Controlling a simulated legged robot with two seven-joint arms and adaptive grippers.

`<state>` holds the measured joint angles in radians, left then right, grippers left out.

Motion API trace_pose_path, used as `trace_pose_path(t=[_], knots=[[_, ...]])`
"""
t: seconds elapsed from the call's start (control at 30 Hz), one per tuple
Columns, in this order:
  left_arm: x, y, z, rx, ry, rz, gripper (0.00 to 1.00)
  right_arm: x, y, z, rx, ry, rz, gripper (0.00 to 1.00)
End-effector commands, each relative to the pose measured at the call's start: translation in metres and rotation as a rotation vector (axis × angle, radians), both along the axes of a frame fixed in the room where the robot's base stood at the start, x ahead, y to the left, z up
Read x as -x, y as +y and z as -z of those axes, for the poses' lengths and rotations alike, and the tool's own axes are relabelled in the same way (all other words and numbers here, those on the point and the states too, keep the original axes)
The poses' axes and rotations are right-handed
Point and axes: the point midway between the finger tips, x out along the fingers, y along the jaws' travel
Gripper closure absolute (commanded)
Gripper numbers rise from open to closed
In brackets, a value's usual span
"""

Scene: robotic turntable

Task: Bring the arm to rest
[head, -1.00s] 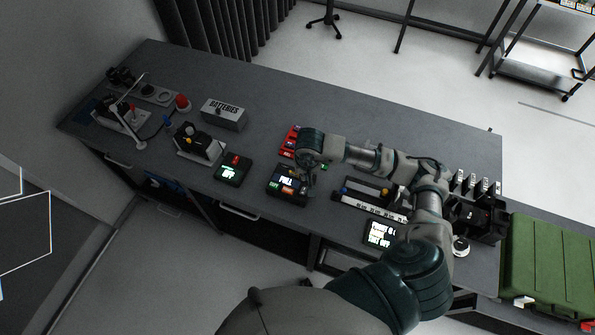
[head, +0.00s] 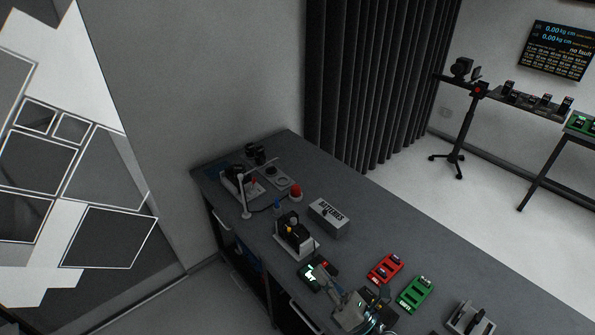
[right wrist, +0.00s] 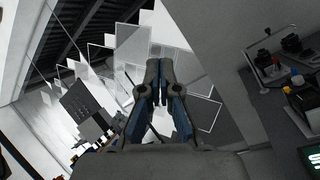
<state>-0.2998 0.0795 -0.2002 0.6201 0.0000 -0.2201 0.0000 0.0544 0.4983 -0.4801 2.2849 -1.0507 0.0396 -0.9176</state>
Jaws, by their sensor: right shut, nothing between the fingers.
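My right gripper (head: 322,274) shows at the bottom of the head view, over the front part of the dark workbench (head: 385,219), close to a small black box with a lit display (head: 308,279). I cannot tell whether it touches that box. In the right wrist view the two fingers (right wrist: 161,64) are together, shut and empty, pointing at the wall panels and away from the bench. Most of my right arm is out of the head view. My left gripper is not in view.
On the bench stand a grey batteries box (head: 328,217), a red button (head: 295,193), a device with yellow and black parts (head: 294,233), a red holder (head: 386,269) and a green holder (head: 414,294). The bench's back right surface is clear. A dark curtain (head: 375,80) hangs behind.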

Motion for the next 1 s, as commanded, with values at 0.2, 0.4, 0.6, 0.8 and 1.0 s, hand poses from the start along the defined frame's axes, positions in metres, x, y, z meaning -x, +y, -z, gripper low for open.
trace_pose_path(t=[0.2,0.4,0.6,0.8,1.0], knots=[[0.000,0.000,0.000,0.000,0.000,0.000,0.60,-0.030,-0.124,0.105,-0.891,0.819,0.359,1.00],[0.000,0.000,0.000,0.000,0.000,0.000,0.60,0.036,-0.168,0.232,-1.461,1.333,0.699,1.00],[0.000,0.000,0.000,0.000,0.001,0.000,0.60,0.114,-0.168,0.298,-1.772,1.618,0.987,1.00],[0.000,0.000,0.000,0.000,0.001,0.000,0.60,0.191,-0.156,0.330,-1.975,1.815,1.272,1.00],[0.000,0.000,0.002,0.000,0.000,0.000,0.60,0.179,-0.153,0.406,-1.962,1.833,1.320,1.00]])
